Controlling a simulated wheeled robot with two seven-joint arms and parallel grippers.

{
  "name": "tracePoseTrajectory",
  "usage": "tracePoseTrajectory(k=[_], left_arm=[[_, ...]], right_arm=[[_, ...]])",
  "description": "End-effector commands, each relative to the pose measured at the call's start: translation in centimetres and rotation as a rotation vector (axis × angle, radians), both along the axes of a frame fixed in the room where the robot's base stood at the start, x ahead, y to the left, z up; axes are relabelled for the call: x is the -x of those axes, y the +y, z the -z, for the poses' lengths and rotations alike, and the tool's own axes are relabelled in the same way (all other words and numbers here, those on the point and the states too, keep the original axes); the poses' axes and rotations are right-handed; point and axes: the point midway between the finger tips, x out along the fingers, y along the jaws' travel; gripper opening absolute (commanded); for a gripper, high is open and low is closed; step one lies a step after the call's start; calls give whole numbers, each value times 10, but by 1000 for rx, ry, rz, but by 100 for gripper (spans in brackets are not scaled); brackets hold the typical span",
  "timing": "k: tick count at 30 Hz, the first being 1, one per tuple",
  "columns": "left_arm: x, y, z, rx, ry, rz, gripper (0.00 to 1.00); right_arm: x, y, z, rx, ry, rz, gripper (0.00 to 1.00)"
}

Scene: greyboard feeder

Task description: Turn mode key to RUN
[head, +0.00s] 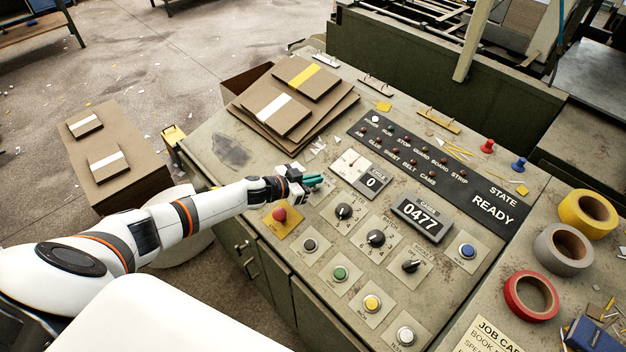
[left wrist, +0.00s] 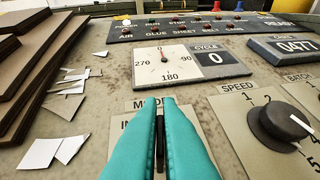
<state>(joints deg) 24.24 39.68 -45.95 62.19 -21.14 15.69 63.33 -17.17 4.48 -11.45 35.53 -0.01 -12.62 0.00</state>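The MODE plate (left wrist: 135,104) shows in the left wrist view, its lettering partly covered by the teal fingers. Only the start of a position label shows at its left; RUN cannot be read. My left gripper (head: 318,180) is at the upper left of the control panel in the head view, over the spot beside the SPEED knob. In the left wrist view its fingers (left wrist: 161,108) are close together, with a thin dark piece, the mode key (left wrist: 160,148), between them. The lock and the key's angle are mostly hidden. My right gripper is not in view.
The SPEED knob (head: 344,211) is just right of the fingers. A red button on a yellow plate (head: 280,214) lies nearer, with several other knobs and buttons around. A dial (left wrist: 165,62) and CYCLE display (left wrist: 217,58) lie beyond. Cardboard (head: 283,113) is stacked at the panel's far left.

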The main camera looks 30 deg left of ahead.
Motion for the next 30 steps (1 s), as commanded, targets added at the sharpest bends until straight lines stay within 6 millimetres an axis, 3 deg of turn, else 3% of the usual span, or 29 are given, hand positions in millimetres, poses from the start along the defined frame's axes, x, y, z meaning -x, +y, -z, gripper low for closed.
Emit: tracePoseTrajectory(k=[13, 30], left_arm=[[-1, 0, 1, -69, -25, 277, 0], [0, 0, 0, -85, -30, 346, 0]], right_arm=[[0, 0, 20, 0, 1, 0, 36], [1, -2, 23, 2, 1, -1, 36]])
